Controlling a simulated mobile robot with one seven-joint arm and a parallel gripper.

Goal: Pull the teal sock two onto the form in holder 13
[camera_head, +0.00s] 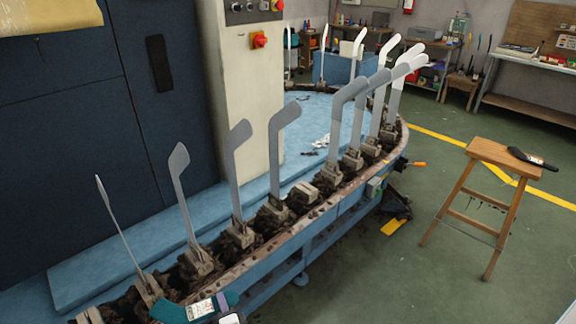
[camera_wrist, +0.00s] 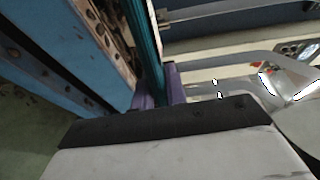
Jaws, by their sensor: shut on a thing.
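The teal sock (camera_head: 170,312) is at the bottom of the head view, with a white label on it. My gripper (camera_head: 226,302) is at its right end, with purple fingertips. In the wrist view, the purple fingers of my gripper (camera_wrist: 158,85) are shut on the teal sock (camera_wrist: 143,40), which runs up between them as a narrow strip. Several grey foot-shaped forms stand in holders along the curved line. The nearest form (camera_head: 120,230) leans left and shows edge-on, just behind the sock. No holder number is readable, so I cannot tell which is holder 13.
The curved blue machine (camera_head: 270,283) has a rusty rim carrying the holders. One holder (camera_head: 303,194) has no form. A dark blue cabinet (camera_head: 60,140) stands behind at left. A wooden stool (camera_head: 490,155) with a dark brush (camera_head: 530,158) stands on the open green floor.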

